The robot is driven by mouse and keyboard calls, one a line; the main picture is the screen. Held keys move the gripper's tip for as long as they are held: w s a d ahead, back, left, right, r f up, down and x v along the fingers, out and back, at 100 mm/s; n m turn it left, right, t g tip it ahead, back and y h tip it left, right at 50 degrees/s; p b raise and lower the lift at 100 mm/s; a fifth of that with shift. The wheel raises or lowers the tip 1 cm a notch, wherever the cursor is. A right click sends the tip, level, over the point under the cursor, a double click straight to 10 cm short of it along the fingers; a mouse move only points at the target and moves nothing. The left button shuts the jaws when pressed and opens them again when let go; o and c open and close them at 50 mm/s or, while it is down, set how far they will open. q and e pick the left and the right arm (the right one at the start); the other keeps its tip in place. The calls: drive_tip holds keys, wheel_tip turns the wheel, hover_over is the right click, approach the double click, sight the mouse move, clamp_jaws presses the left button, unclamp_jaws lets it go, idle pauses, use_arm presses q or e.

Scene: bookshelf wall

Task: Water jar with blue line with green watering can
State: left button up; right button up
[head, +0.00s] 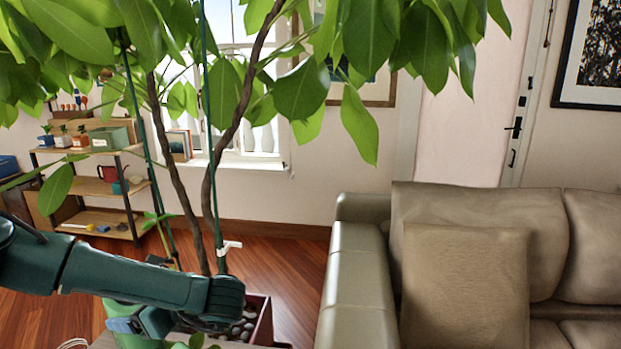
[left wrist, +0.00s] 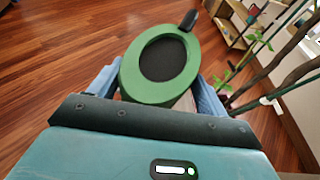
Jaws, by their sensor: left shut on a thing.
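The green watering can (left wrist: 160,97) is held between the blue fingers of my left gripper (left wrist: 157,84) in the left wrist view. Its round dark opening faces that camera, and a dark part sticks out at its upper right. In the head view my left arm reaches in from the left, and its gripper (head: 130,326) is low in the picture. Part of the green can (head: 118,311) shows there, partly hidden by my arm. I cannot make out a jar with a blue line in either view. My right gripper is not in view.
A tall leafy plant with thin trunks (head: 178,185) rises from a dark red planter with stones (head: 262,325), close to my left arm. A shelf (head: 110,151) with small pots stands at the left. A beige sofa (head: 350,270) fills the right. Wooden floor (head: 295,265) is open between.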

sight(182, 343)
use_arm(q)
drive_tip(key=s+d+r+m+t+h, duration=0.1)
drive_tip(key=s+d+m+t+h, duration=0.1)
drive_tip(key=s+d+m, duration=0.1)
drive_tip(key=s+d+r+m+t+h, duration=0.1)
drive_tip(key=s+d+m+t+h, duration=0.1)
drive_tip(key=d, duration=0.3)
drive_tip(key=s+d+r+m+t+h, duration=0.2)
drive_tip(key=s+d+m+t, duration=0.2)
drive_tip(key=shift+s+d+r+h, duration=0.1)
drive_tip(key=shift+s+d+h, duration=0.2)
drive_tip(key=shift+s+h, duration=0.1)
wheel_tip(182, 343, down, 10)
drive_tip(key=b, duration=1)
wheel_tip(182, 343, up, 9)
drive_tip(key=p, duration=1.3)
drive_tip(key=r+p, duration=0.1)
drive_tip(key=p, duration=0.2)
drive_tip(key=shift+r, duration=0.1)
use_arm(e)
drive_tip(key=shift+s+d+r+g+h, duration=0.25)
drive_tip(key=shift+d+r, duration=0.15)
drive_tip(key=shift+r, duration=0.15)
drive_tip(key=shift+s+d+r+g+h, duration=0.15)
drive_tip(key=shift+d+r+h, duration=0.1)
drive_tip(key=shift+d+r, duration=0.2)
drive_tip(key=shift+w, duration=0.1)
